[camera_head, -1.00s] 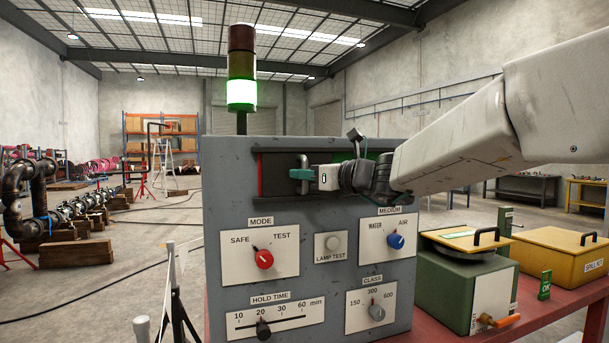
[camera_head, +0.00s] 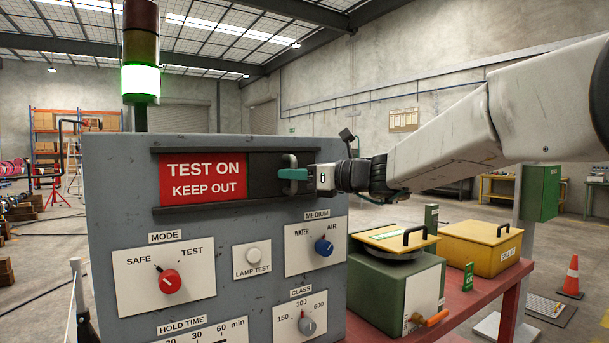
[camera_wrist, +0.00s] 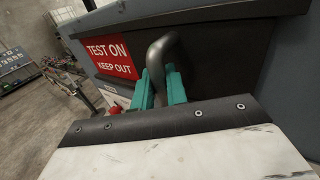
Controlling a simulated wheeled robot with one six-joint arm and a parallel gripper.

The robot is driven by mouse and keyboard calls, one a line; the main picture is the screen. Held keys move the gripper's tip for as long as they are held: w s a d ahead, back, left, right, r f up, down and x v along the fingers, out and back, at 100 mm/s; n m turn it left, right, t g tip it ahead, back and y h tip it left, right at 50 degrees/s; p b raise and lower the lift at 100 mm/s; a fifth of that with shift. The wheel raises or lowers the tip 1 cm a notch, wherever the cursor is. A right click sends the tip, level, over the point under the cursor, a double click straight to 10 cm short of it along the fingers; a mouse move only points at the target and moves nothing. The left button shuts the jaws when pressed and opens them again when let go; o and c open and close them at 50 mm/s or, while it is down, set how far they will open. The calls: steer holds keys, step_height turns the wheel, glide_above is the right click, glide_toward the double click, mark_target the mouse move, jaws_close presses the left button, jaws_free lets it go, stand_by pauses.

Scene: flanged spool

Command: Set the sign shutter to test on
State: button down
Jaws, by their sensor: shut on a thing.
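The sign shutter (camera_head: 262,178) is a dark sliding plate in rails on the upper front of the grey control box (camera_head: 115,215). It stands at the right, and the red "TEST ON KEEP OUT" sign (camera_head: 202,178) shows in full to its left. My gripper (camera_head: 292,174), with teal fingers, is at the shutter's metal handle (camera_head: 291,162). In the wrist view the two fingers (camera_wrist: 161,88) are shut on the handle (camera_wrist: 172,45), one on each side of it.
A stack light (camera_head: 140,80) glows green. A green case (camera_head: 397,290) and a yellow box (camera_head: 481,248) stand on the red table (camera_head: 470,308).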

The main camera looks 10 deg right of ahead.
steer(key=shift+w+d, duration=0.1)
steer(key=shift+d, duration=0.05)
steer(key=c, duration=1.7)
jaws_free()
steer(key=shift+d, duration=0.15)
steer(key=shift+c, duration=0.2)
steer(key=v, duration=0.7)
steer(key=shift+s+d, duration=0.25)
steer(key=shift+s, duration=0.05)
